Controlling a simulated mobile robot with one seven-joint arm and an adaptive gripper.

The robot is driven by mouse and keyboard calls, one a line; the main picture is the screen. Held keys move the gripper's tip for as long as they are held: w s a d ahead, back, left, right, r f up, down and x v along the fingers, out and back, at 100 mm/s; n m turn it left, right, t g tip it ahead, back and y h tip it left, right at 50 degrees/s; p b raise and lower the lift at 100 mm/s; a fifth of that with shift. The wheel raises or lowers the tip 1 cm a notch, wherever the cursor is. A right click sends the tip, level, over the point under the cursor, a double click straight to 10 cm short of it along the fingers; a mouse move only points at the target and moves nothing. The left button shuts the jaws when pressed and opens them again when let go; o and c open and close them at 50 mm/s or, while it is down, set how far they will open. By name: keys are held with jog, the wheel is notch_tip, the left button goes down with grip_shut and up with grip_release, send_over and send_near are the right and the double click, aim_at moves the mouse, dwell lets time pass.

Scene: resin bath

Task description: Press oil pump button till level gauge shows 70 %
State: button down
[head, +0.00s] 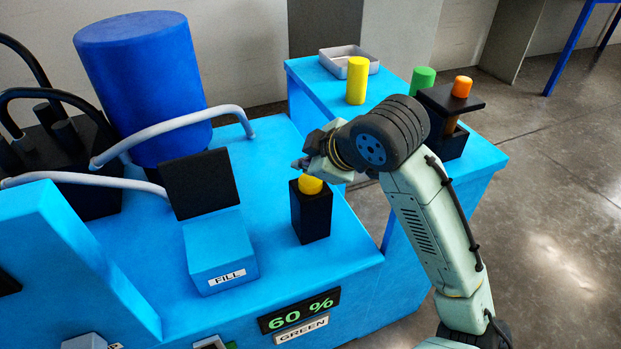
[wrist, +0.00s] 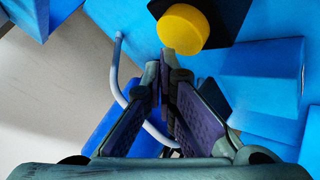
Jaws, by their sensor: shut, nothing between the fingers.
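A yellow round button (head: 311,184) tops a black box (head: 311,215) on the blue bench; no label naming it as the oil pump button shows. My gripper (head: 303,164) is shut and empty, just above the button in the head view. In the wrist view the shut fingertips (wrist: 164,72) lie close beside the yellow button (wrist: 183,29); I cannot tell whether they touch it. A display (head: 299,311) on the bench front reads "60 %" in green, above a label (head: 301,330) reading "GREEN".
A blue box (head: 219,249) labelled "FILL" with a raised black flap (head: 200,183) stands left of the button. A blue drum (head: 148,85) with grey hoses is behind. A yellow cylinder (head: 357,80), green cylinder (head: 422,79) and grey tray (head: 347,58) sit on the side table.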

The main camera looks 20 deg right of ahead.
aim_at(308, 182)
jog(key=shift+f, duration=0.15)
dwell(0.7)
jog(key=shift+f+b, duration=0.3)
jog(key=shift+b, duration=0.05)
jog(key=shift+f+b, duration=0.8)
jog(key=shift+f, duration=0.15)
dwell(0.9)
jog(key=shift+r, duration=0.15)
jog(key=shift+r+p, duration=1.1)
jog(key=shift+r, duration=0.1)
jog(key=shift+r, duration=0.1)
notch_tip(308, 182, up, 5)
jog(key=p, duration=0.4)
dwell(0.5)
